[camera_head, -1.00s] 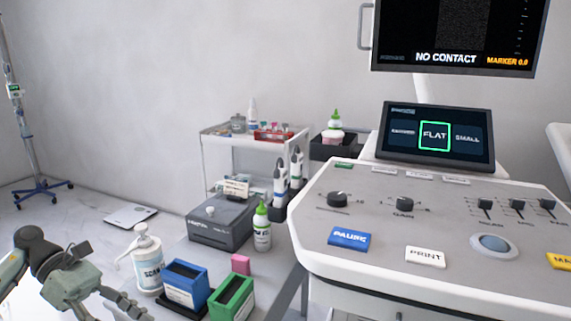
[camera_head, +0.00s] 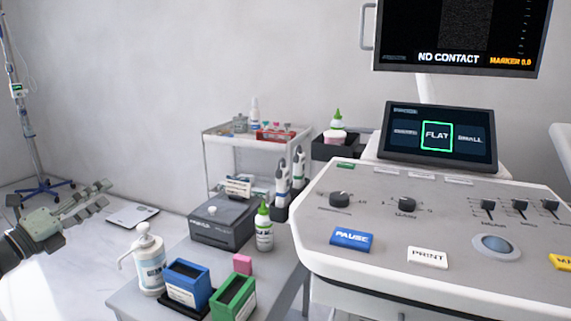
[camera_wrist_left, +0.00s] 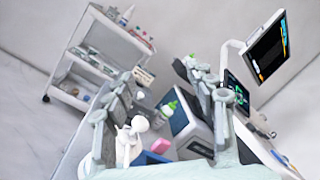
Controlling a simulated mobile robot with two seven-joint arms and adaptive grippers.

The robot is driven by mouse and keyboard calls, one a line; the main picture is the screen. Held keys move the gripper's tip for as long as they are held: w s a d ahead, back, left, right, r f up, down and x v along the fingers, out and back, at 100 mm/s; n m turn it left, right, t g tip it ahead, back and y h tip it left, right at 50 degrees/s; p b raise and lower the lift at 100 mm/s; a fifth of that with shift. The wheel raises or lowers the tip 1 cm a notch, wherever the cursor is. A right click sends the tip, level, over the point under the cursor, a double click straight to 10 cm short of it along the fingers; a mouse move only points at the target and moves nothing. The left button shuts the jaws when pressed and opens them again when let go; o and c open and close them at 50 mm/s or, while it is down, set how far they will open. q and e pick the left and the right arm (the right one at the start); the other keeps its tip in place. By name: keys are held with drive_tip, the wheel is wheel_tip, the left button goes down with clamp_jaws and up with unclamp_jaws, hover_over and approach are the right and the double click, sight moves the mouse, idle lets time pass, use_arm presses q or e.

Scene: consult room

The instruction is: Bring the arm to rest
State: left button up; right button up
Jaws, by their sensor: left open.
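My left gripper (camera_head: 88,203) is at the left edge of the head view, raised and pointing right. It is left of the small table and touches nothing there. In the left wrist view its two fingers (camera_wrist_left: 165,100) stand apart with nothing held between them. Beyond them show the white pump bottle (camera_wrist_left: 130,140), the green-capped bottle (camera_wrist_left: 168,110) and the pink block (camera_wrist_left: 150,158). My right gripper is in neither view.
The small table (camera_head: 135,305) holds a pump bottle (camera_head: 148,262), blue box (camera_head: 188,283), green box (camera_head: 233,297), pink block (camera_head: 242,264), green-capped bottle (camera_head: 264,228) and grey device (camera_head: 221,224). The console (camera_head: 450,225) stands right; a white cart (camera_head: 222,160) and IV pole (camera_head: 25,120) stand behind.

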use_arm(q)
drive_tip(key=w+a+n+t+y, duration=0.2)
drive_tip(key=a+n+y, duration=0.8)
drive_tip(key=a+n, duration=0.15)
drive_tip(key=s+a+f+n+g+y, duration=0.9)
drive_tip(key=s+a+f+n+g, duration=0.25)
drive_tip(key=a+f+n, duration=0.4)
drive_tip(key=s+d+f+n+g+h, duration=0.15)
drive_tip(key=s+d+f, duration=0.35)
drive_tip(key=d+f, duration=0.55)
drive_tip(key=s+d+f+g+h, duration=0.1)
drive_tip(key=s+d+f+h, duration=0.25)
drive_tip(key=d+f, duration=0.65)
drive_tip(key=s+d+f+h, duration=0.1)
drive_tip(key=s+d+f, duration=0.2)
drive_tip(key=s+d, duration=0.3)
drive_tip(key=s+d+f+g+h, duration=0.1)
drive_tip(key=s+d+f, duration=0.3)
drive_tip(key=s+d, duration=0.2)
drive_tip(key=s+d+f+g+h, duration=0.1)
drive_tip(key=s+d+f, duration=0.3)
drive_tip(key=d, duration=0.6)
drive_tip(key=shift+s+f+n+h, duration=0.15)
drive_tip(key=shift+s+n+h, duration=0.2)
drive_tip(key=shift+s+h, duration=0.45)
